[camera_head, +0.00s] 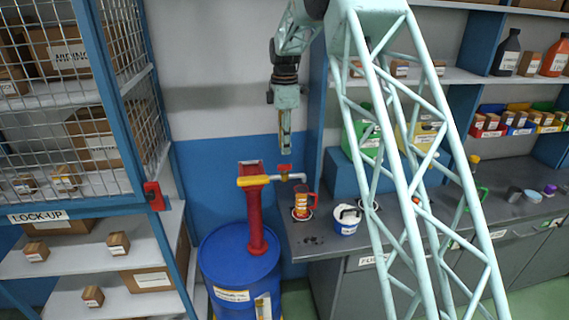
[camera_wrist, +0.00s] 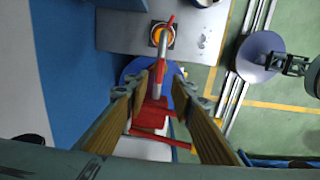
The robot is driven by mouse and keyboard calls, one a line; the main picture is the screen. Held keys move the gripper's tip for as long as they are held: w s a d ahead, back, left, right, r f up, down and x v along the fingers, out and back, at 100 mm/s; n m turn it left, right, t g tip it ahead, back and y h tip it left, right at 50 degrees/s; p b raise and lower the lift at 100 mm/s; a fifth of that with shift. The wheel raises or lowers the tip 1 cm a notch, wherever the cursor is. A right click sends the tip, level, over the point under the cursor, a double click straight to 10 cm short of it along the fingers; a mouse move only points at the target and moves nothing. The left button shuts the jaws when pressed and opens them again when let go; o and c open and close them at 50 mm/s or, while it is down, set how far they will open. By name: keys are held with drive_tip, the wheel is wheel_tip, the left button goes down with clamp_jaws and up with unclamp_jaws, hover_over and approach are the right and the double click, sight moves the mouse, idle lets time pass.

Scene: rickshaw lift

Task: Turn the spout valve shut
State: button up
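The spout valve has a red handle (camera_head: 285,167) on the yellow and white spout (camera_head: 262,180), which comes off a red pump (camera_head: 256,215) on a blue drum (camera_head: 240,262). The spout's end reaches out over a bench. My gripper (camera_head: 285,150) points down just above the valve, with a small gap. In the wrist view my gripper (camera_wrist: 165,80) is open, its two long fingers on either side of the red valve and spout area, with nothing held. The red pump top (camera_wrist: 153,115) shows between the fingers. The exact handle angle is hard to tell.
An orange jug (camera_head: 304,203) stands on the bench (camera_head: 310,240) below the spout end, with a white and blue tub (camera_head: 346,218) to its right. A wire lock-up shelf (camera_head: 75,210) stands at the left.

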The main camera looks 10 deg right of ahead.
sight(285, 165)
drive_tip(key=shift+f+p, duration=0.45)
drive_tip(key=shift+f, duration=3.7)
drive_tip(key=shift+c, duration=0.5)
clamp_jaws()
